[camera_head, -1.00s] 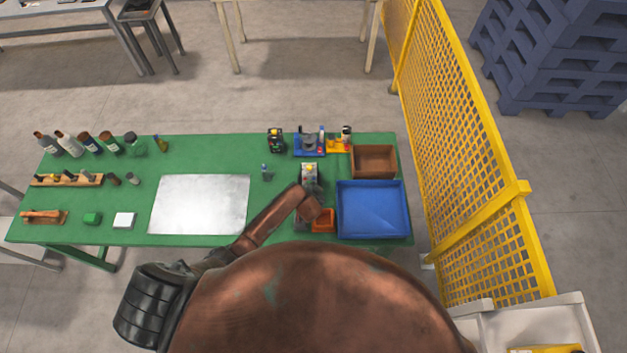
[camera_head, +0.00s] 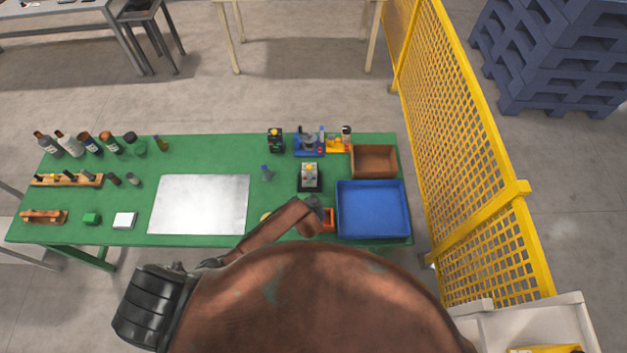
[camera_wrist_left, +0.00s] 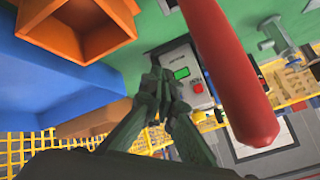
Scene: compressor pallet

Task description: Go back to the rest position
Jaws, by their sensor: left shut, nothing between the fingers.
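My left arm reaches over the front of the green table (camera_head: 200,155). Its gripper (camera_head: 316,203) is small and partly hidden by the arm, left of the blue tray and at the orange bin (camera_head: 328,218). In the left wrist view the left gripper's dark fingers (camera_wrist_left: 160,90) are together, with nothing between them. Beyond them is a grey device (camera_wrist_left: 196,88) with a green display and a red button. A grey device with a yellow top (camera_head: 310,178) stands behind the gripper in the head view. My right gripper is not in view.
The blue tray (camera_head: 372,210) and brown box (camera_head: 374,160) stand at the table's right end, beside a yellow mesh fence (camera_head: 470,170). In the wrist view a red rounded bar (camera_wrist_left: 228,65) looms close on the right. A metal sheet (camera_head: 200,204) lies left of the arm.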

